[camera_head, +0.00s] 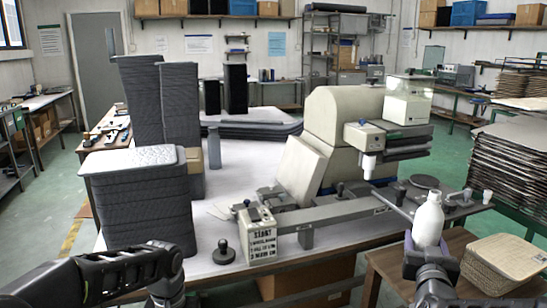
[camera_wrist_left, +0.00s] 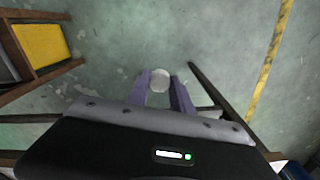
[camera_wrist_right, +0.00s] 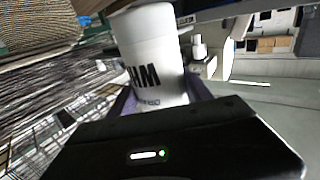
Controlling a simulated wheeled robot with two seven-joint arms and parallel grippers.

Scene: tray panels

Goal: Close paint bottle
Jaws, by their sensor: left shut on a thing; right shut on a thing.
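The white paint bottle (camera_head: 428,222) stands upright in my right gripper (camera_head: 425,246), at the lower right of the head view. In the right wrist view the bottle (camera_wrist_right: 152,55) fills the space between the fingers and shows dark lettering on its side. My left gripper (camera_wrist_left: 160,88) is shut on a small round white thing, which looks like the cap (camera_wrist_left: 160,79), with the floor below it. In the head view my left arm comes in at the lower left; its fingers and the cap are out of that view. Bottle and cap are well apart.
A cream machine (camera_head: 345,135) stands on the long table, with a low arm reaching right. Stacked dark grey panels (camera_head: 135,210) stand on the left. A wicker basket (camera_head: 503,262) sits on a wooden table beside the bottle. A small white cup (camera_head: 487,197) stands behind it.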

